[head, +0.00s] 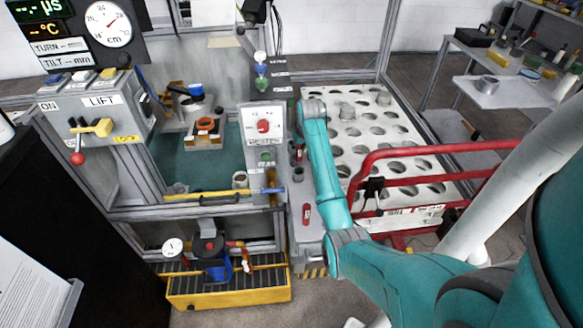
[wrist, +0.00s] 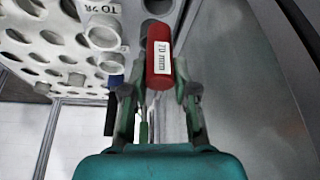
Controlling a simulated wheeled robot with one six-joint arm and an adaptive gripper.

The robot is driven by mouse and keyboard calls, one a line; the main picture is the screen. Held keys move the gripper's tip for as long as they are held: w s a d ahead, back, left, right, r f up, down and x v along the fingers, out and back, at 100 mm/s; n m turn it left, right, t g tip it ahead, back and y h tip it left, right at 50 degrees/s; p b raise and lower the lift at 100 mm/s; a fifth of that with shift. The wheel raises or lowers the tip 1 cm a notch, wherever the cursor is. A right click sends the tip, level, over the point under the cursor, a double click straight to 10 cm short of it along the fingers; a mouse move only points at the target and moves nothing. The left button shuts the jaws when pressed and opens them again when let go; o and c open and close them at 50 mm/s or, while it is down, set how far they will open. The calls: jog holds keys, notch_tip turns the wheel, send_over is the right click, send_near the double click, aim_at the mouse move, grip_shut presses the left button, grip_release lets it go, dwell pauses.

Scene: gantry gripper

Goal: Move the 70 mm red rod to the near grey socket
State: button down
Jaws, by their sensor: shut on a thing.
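The red rod (wrist: 158,75), with a white 70 mm label, is between the two fingers of my gripper (wrist: 159,92) in the wrist view. My gripper is shut on it. A round grey socket with a dark opening (wrist: 158,30) lies just beyond the rod. I cannot tell whether the rod's lower end is clear of what is beneath it. In the head view my arm hides most of the gripper. A small dark red piece, likely the rod (head: 299,153), shows left of the arm, with a dark round opening (head: 297,174) nearer to me.
A pale rack with many holes (head: 395,135) stands right of my arm, behind red rails (head: 430,150). A control panel with a red knob (head: 263,126) stands left. A red labelled piece (head: 306,214) lies nearer.

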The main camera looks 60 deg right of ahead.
jog(key=shift+w+d+f, duration=0.1)
jog(key=shift+w+f, duration=0.1)
jog(key=shift+f, duration=4.8)
jog(key=c, duration=0.9)
grip_release()
jog(key=shift+f, duration=0.1)
jog(key=v, duration=1.2)
